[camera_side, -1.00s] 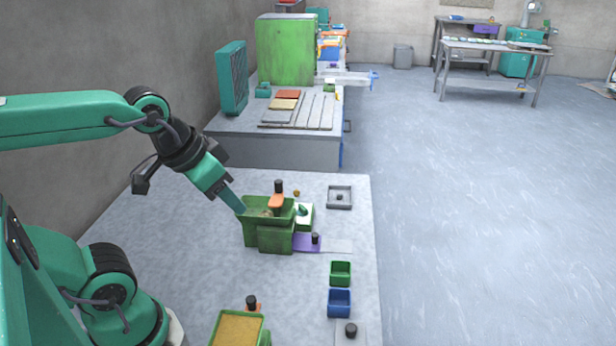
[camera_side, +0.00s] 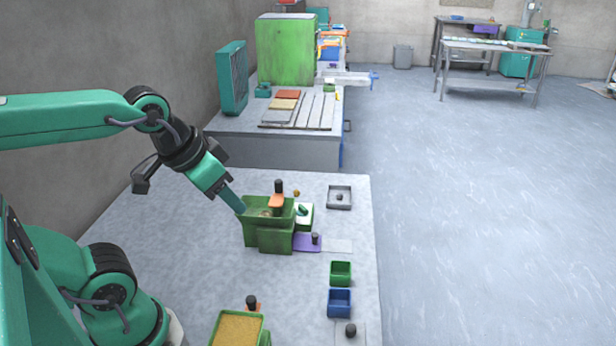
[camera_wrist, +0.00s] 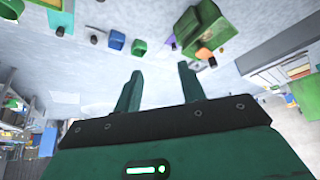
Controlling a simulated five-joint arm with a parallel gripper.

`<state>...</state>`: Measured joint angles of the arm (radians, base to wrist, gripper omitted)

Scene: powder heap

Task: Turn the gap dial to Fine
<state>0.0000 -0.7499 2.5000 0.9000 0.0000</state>
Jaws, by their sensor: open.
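A green machine with a hopper (camera_side: 268,238) stands on the near table, with an orange piece and a black knob (camera_side: 279,187) at its top. On its right side is a pale plate with a small dark green dial-like part (camera_side: 303,210); no marking on it can be read. In the side view, my gripper (camera_side: 239,207) points down to the right, with its tip at the hopper's upper left edge; contact cannot be told. In the wrist view, my gripper (camera_wrist: 158,84) has its two fingers apart with nothing between them. The machine (camera_wrist: 203,30) also shows there, at upper right.
A grey tray (camera_side: 339,206), a green bin (camera_side: 341,283) and a blue bin (camera_side: 339,313) stand to the right. A powder-filled green container (camera_side: 237,329) is at front. The table left of the machine is clear.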

